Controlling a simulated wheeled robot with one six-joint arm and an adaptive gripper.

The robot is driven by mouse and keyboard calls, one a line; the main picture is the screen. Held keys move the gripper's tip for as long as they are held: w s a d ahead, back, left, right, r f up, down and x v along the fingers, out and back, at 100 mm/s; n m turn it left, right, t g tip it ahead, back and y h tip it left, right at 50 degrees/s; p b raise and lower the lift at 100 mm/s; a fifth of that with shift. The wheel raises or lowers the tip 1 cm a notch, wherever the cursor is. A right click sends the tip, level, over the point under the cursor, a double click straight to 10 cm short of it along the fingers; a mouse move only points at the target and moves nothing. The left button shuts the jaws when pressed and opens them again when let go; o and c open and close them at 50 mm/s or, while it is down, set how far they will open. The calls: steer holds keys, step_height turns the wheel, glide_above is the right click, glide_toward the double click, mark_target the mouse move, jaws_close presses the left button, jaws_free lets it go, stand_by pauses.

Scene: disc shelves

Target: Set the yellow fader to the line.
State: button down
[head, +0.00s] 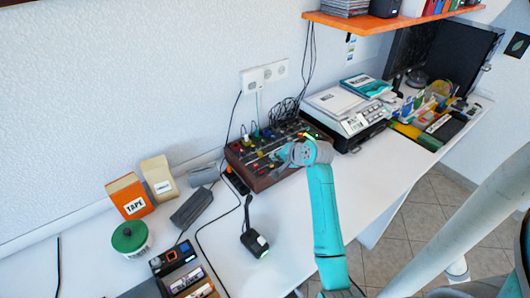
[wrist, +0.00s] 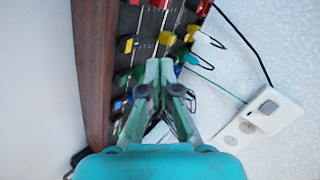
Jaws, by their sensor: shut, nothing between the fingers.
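The mixer (head: 262,178) is a dark panel in a wooden case on the desk, and its wooden side (wrist: 92,70) shows in the wrist view. In the wrist view a yellow cap (wrist: 128,45) sits near the wooden side and a larger yellow piece (wrist: 167,38) lies further right; I cannot tell for sure which is the fader. Thin pale lines run on the panel between them, but I cannot single out the target line. My gripper (wrist: 159,64) is shut and empty over the panel, just below the yellow pieces in the wrist view. In the head view my gripper (head: 284,154) covers part of the mixer.
Red, green and blue caps and cable plugs crowd the panel around my gripper. A wall socket (head: 264,76) and loose black cables are behind. A printer-like machine (head: 346,110) stands right of the mixer. Boxes and a green-lidded tub (head: 130,238) stand left.

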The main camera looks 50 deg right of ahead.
mark_target(260, 152)
steer(key=w+n+g, duration=0.1)
steer(key=n, duration=0.1)
steer(key=w+d+r+n+g, duration=0.1)
steer(key=w+n, duration=0.1)
steer(key=n, duration=0.1)
steer(key=w+r+n+g, duration=0.1)
steer(key=w+n, duration=0.1)
steer(key=shift+w+d+y, duration=0.1)
steer(key=shift+d+y, duration=0.2)
steer(key=shift+y, duration=0.1)
step_height(260, 152, up, 4)
steer(key=w+n+g, duration=0.3)
steer(key=n, duration=0.4)
steer(key=shift+g, duration=0.3)
steer(key=x, duration=0.9)
steer(key=shift+a+f, duration=0.1)
steer(key=shift+f, duration=0.35)
steer(key=shift+s, duration=0.4)
steer(key=shift+s+a+r, duration=0.1)
steer(key=shift+s+a, duration=0.05)
steer(key=shift+s, duration=0.2)
